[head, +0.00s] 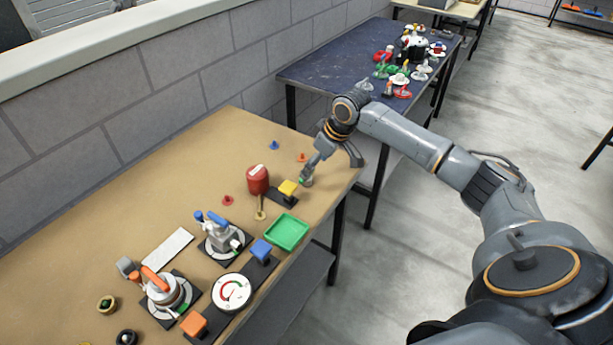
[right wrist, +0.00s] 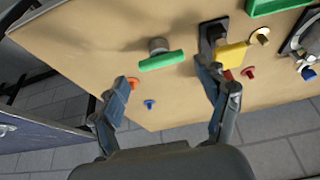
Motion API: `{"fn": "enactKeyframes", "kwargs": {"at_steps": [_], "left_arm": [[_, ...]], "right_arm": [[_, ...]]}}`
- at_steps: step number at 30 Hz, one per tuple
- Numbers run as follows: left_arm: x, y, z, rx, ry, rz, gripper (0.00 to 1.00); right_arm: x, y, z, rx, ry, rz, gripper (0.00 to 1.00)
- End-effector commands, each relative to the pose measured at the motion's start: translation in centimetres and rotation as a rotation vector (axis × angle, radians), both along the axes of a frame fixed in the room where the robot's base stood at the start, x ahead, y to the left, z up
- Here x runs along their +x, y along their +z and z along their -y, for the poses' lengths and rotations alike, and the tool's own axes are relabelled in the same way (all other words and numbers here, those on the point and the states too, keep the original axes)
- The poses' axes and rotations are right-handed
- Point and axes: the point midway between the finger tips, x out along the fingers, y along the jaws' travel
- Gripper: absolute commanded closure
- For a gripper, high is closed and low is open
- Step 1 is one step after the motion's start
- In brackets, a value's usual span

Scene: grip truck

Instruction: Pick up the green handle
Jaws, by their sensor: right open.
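The green handle (right wrist: 161,61) is a short bar on a grey round post, standing on the tan table near its far end in the right wrist view. In the head view only a little of the green handle (head: 302,180) shows beside my gripper. My right gripper (right wrist: 166,76) is open and empty, with one finger on each side of the handle in the picture. The handle appears just beyond the fingertips, with no contact visible. In the head view my right gripper (head: 325,160) hangs over the table's far right corner. My left gripper is not in view.
A yellow block (right wrist: 232,56) on a dark base stands close to my right-hand finger in the wrist view. A red canister (head: 257,180), a green tray (head: 286,232) and several small knobs are nearby. A dark blue table (head: 330,72) stands beyond a gap.

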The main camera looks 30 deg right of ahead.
Motion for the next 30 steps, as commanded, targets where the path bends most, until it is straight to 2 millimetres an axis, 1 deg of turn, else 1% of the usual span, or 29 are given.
{"fn": "enactKeyframes", "kwargs": {"at_steps": [5, 9, 12, 15, 23, 26, 27, 29, 30], "left_arm": [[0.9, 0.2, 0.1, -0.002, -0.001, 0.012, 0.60], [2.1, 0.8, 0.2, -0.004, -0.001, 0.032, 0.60], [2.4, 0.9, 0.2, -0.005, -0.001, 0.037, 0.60], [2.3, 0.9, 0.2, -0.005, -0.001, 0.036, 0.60], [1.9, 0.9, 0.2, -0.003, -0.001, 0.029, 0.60], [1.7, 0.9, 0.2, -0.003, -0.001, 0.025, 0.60], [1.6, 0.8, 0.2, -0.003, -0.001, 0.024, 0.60], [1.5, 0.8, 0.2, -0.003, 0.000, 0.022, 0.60], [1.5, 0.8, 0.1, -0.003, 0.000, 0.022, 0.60]], "right_arm": [[0.5, -1.0, -0.2, 0.000, 0.000, 0.000, 0.25], [1.5, -2.7, -0.8, 0.002, 0.000, -0.002, 0.25], [2.0, -4.1, -1.0, 0.000, -0.001, -0.002, 0.25], [2.3, -5.0, -1.1, -0.001, 0.000, -0.001, 0.25], [2.4, -5.2, -1.1, -0.002, 0.000, 0.001, 0.25], [2.4, -5.2, -1.1, -0.002, 0.000, 0.001, 0.43], [2.4, -5.2, -1.1, -0.002, 0.000, 0.001, 0.51], [2.4, -5.2, -1.1, -0.002, 0.000, 0.001, 0.63], [2.4, -5.2, -1.1, -0.002, 0.000, 0.001, 0.71]]}}
